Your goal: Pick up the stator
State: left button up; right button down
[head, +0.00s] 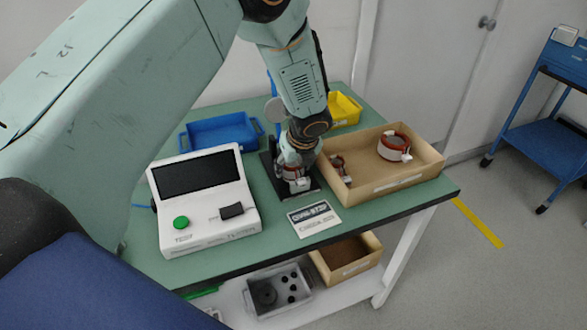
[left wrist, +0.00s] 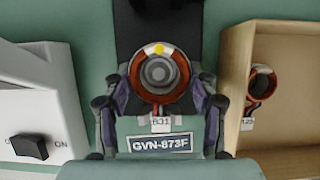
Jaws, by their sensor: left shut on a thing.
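My left gripper (head: 297,163) points down at the black fixture (head: 312,188) on the green table and is shut on a stator (head: 296,184). In the left wrist view the stator (left wrist: 134,76) is a copper-red ring with a grey round centre, a yellow spot and a white tag reading B31. The fingers of the left gripper (left wrist: 160,92) flank it on both sides. I cannot tell whether it rests on the fixture or is lifted. A large red stator (head: 394,147) and a smaller one (head: 338,165) lie in the tan box (head: 405,183). My right gripper is out of view.
A white tester (head: 208,222) with a dark screen and green button stands left of the fixture. A printed card (head: 313,219) lies in front. A blue bin (head: 220,133) and a yellow bin (head: 344,108) stand behind. The tan box's wall is close on the right.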

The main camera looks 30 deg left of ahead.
pick_arm(q)
notch_tip(320, 180, up, 10)
jog(key=p, duration=0.2)
